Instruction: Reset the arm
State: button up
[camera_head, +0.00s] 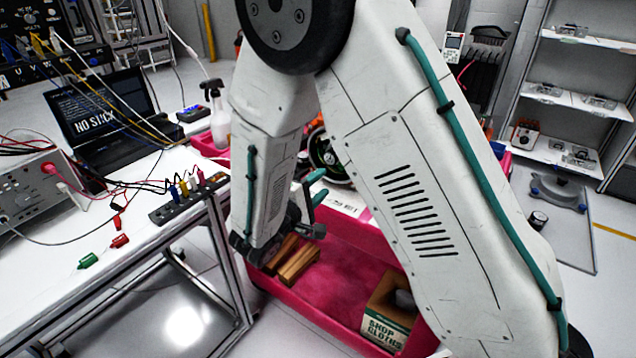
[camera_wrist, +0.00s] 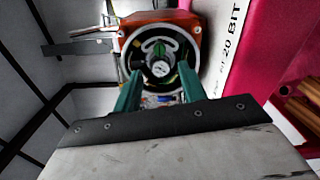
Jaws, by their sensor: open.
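My gripper (camera_wrist: 158,90) shows in the wrist view as two green fingers standing apart, with nothing between them. Beyond the fingers is a round dark device with a gauge-like centre (camera_wrist: 160,66) in an orange-red housing (camera_wrist: 132,36). I cannot tell the exact gap between the fingers and the device. In the head view my white arm folds down across the middle, and my gripper (camera_head: 316,190) is partly hidden behind it. A round device with a dark rim (camera_head: 326,158) shows in part between the arm links.
A pink cart (camera_head: 300,308) holds wooden blocks (camera_head: 290,262) and a shop cloths box (camera_head: 386,318). At left, a white bench (camera_head: 60,290) carries a laptop (camera_head: 100,115), a power supply (camera_head: 38,195) and cables.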

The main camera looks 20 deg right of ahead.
jog(key=s+d+r+m+g+y, duration=0.2)
jog(key=s+d+g, duration=0.3)
jog(key=s, duration=0.4)
jog(key=s+d+r+m+g+y, duration=0.1)
jog(key=s+d+r+g+y, duration=0.15)
jog(key=s+g, duration=0.6)
jog(key=s+a+r+m+t+y, duration=0.1)
jog(key=s+r+m+t+y, duration=0.3)
jog(key=s+r+y, duration=0.6)
jog(key=s+m, duration=0.2)
jog(key=s, duration=0.1)
jog(key=shift+a+r, duration=0.2)
jog(key=shift+r, duration=0.1)
